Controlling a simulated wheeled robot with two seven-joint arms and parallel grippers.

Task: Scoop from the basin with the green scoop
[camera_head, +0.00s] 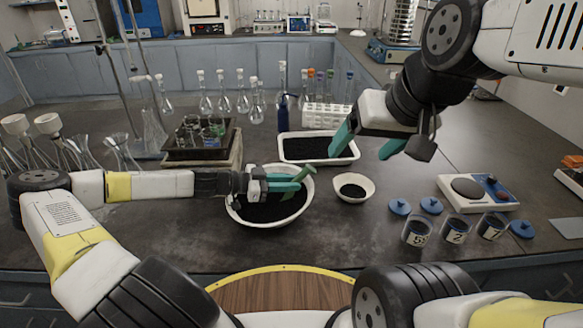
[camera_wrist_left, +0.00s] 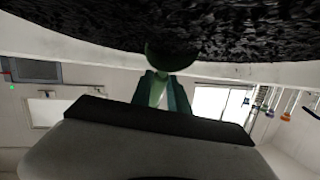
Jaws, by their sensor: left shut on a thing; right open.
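A round white basin (camera_head: 236,207) holding black granules stands near the table's front, left of centre. My left gripper (camera_head: 286,182) is over the basin and shut on the green scoop (camera_head: 308,173). My right gripper (camera_head: 368,145) is open and empty, above the right end of the rectangular white tray (camera_head: 352,154).
A small white bowl (camera_head: 367,195) with black granules stands right of the basin. Farther right are a balance (camera_head: 478,192), several labelled jars (camera_head: 456,231) and blue lids (camera_head: 400,206). A dark tray of beakers (camera_head: 178,153), a white tube rack (camera_head: 327,117) and glass flasks stand behind.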

